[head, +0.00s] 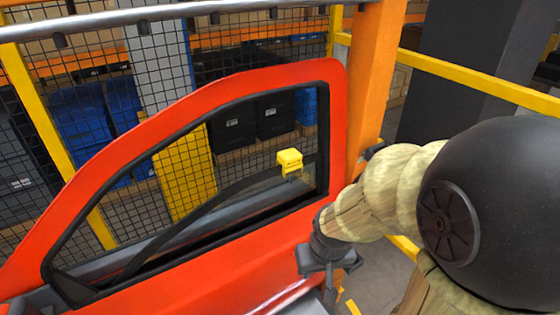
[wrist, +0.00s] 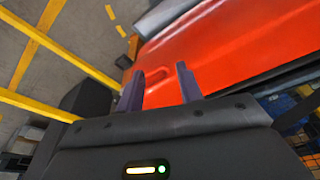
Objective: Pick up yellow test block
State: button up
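The yellow test block (head: 290,161) shows in the head view at the right part of the red car door's (head: 200,92) window opening, near the inner window edge. I cannot tell exactly what it rests on. My gripper (head: 330,278) is lower and to the right of the block, beside the door's outer panel, clearly apart from the block. In the wrist view my gripper (wrist: 158,88) has two purple fingers spread apart with nothing between them, in front of the red panel. The block does not show in the wrist view.
A grey rail (head: 150,15) runs above the door. An orange post (head: 372,80) stands right of the door, with a yellow rail (head: 480,82) beyond. A mesh fence (head: 240,90) and shelves with bins lie behind. Floor (wrist: 60,55) with yellow markings shows in the wrist view.

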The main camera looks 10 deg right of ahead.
jog(key=shift+o, duration=0.2)
jog(key=shift+s+d, duration=0.2)
jog(key=o, duration=0.4)
jog(key=shift+s, duration=0.1)
jog(key=o, duration=0.4)
jog(key=w+a+t, duration=0.1)
jog(key=w, duration=0.2)
jog(key=w+a+r+t, duration=0.1)
jog(key=w, duration=0.2)
jog(key=w+a+r+t, duration=0.1)
jog(key=w, duration=0.2)
jog(key=shift+a+y+b, duration=0.1)
jog(key=shift+y+b, duration=0.2)
jog(key=shift+c, duration=0.2)
jog(key=w+r+m+t+h+b, duration=0.1)
jog(key=w+r+m+t+h, duration=0.25)
jog(key=w, duration=0.55)
jog(key=w+a+r+m+t+h+b, duration=0.1)
jog(key=w+r+m+t+h, duration=0.1)
jog(key=w+r, duration=0.5)
jog(key=w+r+m+t+h+b, duration=0.1)
jog(key=w+r+m+t+h, duration=0.15)
jog(key=w, duration=0.85)
jog(key=s+a+f+m+g+h+b, duration=0.1)
jog(key=s+a+f+m+g+h, duration=0.3)
jog(key=g, duration=0.4)
jog(key=shift+s+a+f+m+g+h, duration=0.3)
jog(key=shift+a+f+m+h, duration=0.2)
jog(key=shift+f+m, duration=0.2)
